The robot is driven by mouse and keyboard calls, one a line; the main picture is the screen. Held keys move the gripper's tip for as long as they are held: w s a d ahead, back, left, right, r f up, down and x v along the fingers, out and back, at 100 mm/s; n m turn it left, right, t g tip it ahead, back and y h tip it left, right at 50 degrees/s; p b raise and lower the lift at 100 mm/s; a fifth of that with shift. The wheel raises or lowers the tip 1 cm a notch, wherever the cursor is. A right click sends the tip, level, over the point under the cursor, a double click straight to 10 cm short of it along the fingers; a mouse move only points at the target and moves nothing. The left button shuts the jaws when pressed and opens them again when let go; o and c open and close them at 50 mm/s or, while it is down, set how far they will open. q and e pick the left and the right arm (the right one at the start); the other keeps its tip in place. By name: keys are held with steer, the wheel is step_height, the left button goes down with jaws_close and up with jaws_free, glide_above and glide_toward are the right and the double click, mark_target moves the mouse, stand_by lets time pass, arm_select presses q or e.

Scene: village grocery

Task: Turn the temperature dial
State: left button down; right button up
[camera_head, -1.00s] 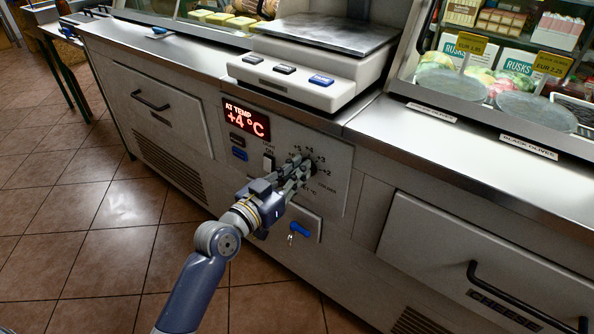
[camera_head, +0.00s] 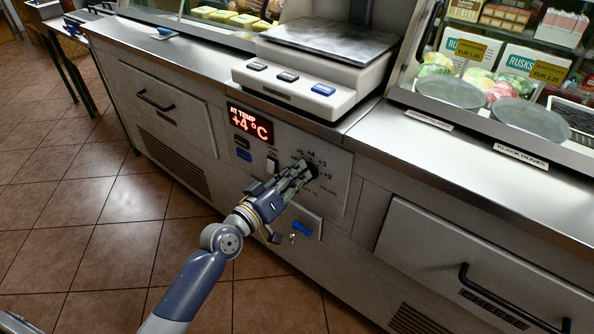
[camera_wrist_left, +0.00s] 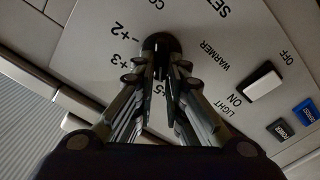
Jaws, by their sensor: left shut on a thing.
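The temperature dial (camera_wrist_left: 160,43) is a dark round knob on the pale control panel (camera_head: 335,200). It shows between and beyond my fingertips in the left wrist view, and its dark edge (camera_head: 313,170) shows in the head view. Numbers such as +2 and +3 are printed around it. My left gripper (camera_head: 306,173) reaches the panel from the lower left, and its fingers (camera_wrist_left: 160,62) are shut on the dial. The fingers cover part of the dial and scale, so I cannot tell its pointer setting. The red display (camera_head: 250,123) reads "AT TEMP +4 °C".
A white light switch (camera_wrist_left: 263,81) and a blue button (camera_wrist_left: 306,110) sit beside the dial. A blue handle (camera_head: 302,228) with keys is just below my gripper. A scale (camera_head: 315,75) stands on the counter above. Tiled floor (camera_head: 80,230) is clear at left.

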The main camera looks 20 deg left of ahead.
arm_select(q)
steer(key=shift+n, duration=0.5)
arm_select(e)
steer(key=shift+x, duration=0.8)
arm_select(q)
steer(key=c, duration=1.6)
jaws_free()
steer(key=shift+a, duration=0.1)
steer(key=shift+c, duration=0.2)
arm_select(e)
steer(key=shift+a, duration=0.1)
arm_select(q)
steer(key=v, duration=1.2)
arm_select(e)
steer(key=shift+s, duration=0.1)
